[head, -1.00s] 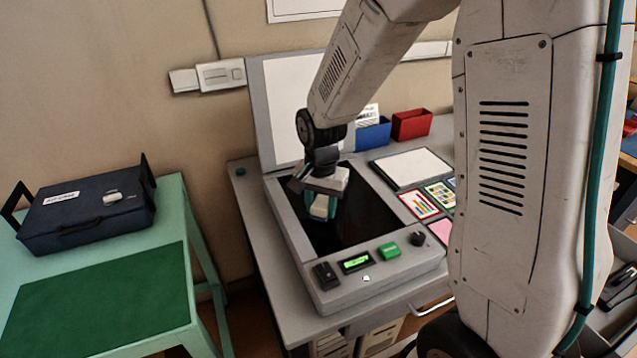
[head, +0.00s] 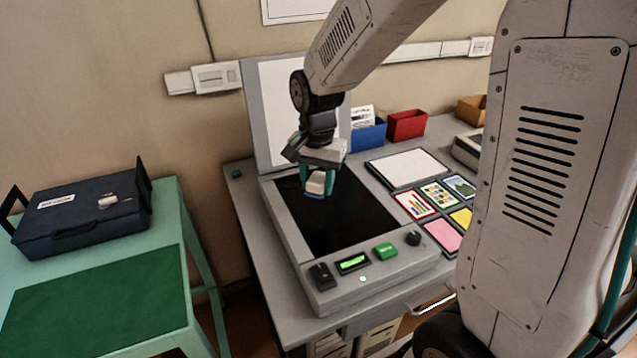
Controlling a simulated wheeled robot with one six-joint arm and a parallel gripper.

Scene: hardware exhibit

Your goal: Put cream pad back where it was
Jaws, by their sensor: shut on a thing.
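My gripper (head: 327,182) is shut on a small cream pad (head: 316,184) with a blue-grey underside. It holds the pad over the back part of the black glass of a grey flatbed device (head: 350,235). The fingers are teal and stand on both sides of the pad. I cannot tell whether the pad touches the glass. The device's lid (head: 254,110) stands open behind, with a white inner face.
A blue bin (head: 369,137), a red bin (head: 407,125), a white pad (head: 405,166) and several coloured cards (head: 440,232) are on the grey table at the right. A green table (head: 180,215) with a dark blue case (head: 80,215) stands at the left.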

